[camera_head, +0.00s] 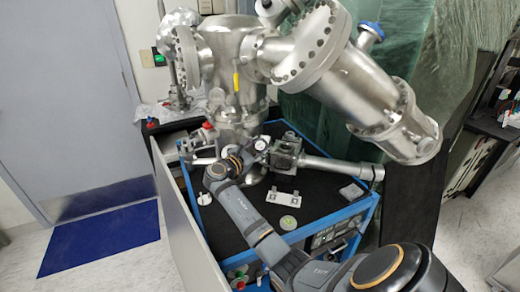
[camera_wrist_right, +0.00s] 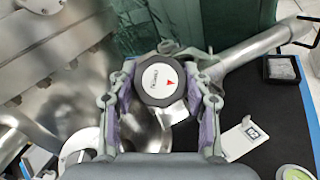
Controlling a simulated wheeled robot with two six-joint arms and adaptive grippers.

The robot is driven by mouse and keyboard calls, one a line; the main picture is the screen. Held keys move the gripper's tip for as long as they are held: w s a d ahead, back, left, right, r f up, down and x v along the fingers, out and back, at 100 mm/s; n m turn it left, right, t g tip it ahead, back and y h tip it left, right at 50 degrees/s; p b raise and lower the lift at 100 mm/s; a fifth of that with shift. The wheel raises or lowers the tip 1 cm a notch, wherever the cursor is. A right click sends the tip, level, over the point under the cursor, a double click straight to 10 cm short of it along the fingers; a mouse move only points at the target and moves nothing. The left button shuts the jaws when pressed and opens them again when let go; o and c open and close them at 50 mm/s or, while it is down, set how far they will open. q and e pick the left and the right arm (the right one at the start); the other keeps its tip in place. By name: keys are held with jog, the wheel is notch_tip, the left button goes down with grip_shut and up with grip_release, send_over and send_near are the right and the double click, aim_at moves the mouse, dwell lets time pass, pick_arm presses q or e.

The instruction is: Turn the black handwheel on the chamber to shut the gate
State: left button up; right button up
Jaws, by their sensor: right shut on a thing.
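The black handwheel (camera_wrist_right: 160,82) is in the middle of the right wrist view, with a white face and a red arrow mark pointing right. My right gripper (camera_wrist_right: 162,92) has a finger on each side of the wheel and is shut on its rim. In the head view the gripper (camera_head: 262,148) is small, at the lower front of the steel chamber (camera_head: 233,70), and the wheel's pale face (camera_head: 260,143) shows there. The gate itself cannot be made out. My left gripper is not in view.
A steel tube (camera_head: 335,168) runs right from a cube-shaped fitting (camera_head: 287,152) beside the gripper. A large flanged cylinder (camera_head: 375,95) hangs above right.

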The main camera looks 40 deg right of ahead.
jog(key=m+g, duration=0.2)
jog(key=m, duration=0.1)
jog(key=m+g+y+b, duration=0.1)
jog(key=m+g, duration=0.2)
jog(key=m, duration=0.1)
jog(key=shift+w, duration=0.15)
jog(key=m+g+y, duration=0.1)
jog(key=m+y, duration=0.1)
jog(key=m, duration=0.1)
jog(key=m+g+y+b, duration=0.1)
jog(key=m+g+y, duration=0.1)
jog(key=m, duration=0.1)
jog(key=shift+m+y, duration=0.3)
jog(key=o, duration=1.2)
jog(key=shift+c, duration=0.2)
jog(key=shift+r, duration=0.1)
jog(key=v, duration=0.7)
jog(key=shift+a, duration=0.2)
jog(key=shift+w, duration=0.1)
